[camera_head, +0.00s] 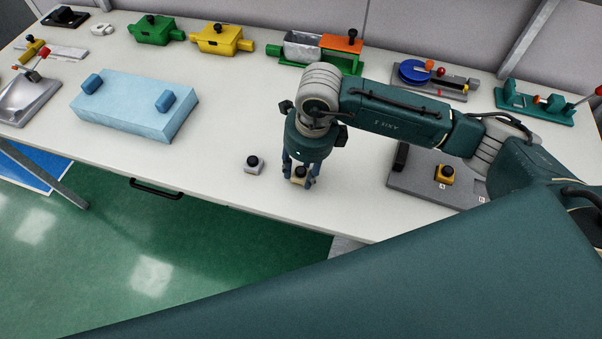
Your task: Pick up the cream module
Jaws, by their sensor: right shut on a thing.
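The cream module (298,181), a small block with a dark knob on top, is between the fingers of my right gripper (299,179). The gripper points down and is shut on it, at or just above the white table; I cannot tell if the module touches the tabletop. The fingers hide part of its sides. A second small module (253,169), off-white with a black knob, stands on the table just left of the gripper. My left gripper is not in view.
A grey board (420,189) on the right bears a yellow module (444,174). A light blue block (134,105) lies at left. Green (153,32) and yellow (221,40) fixtures and other devices line the back. The table's front edge is close to the gripper.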

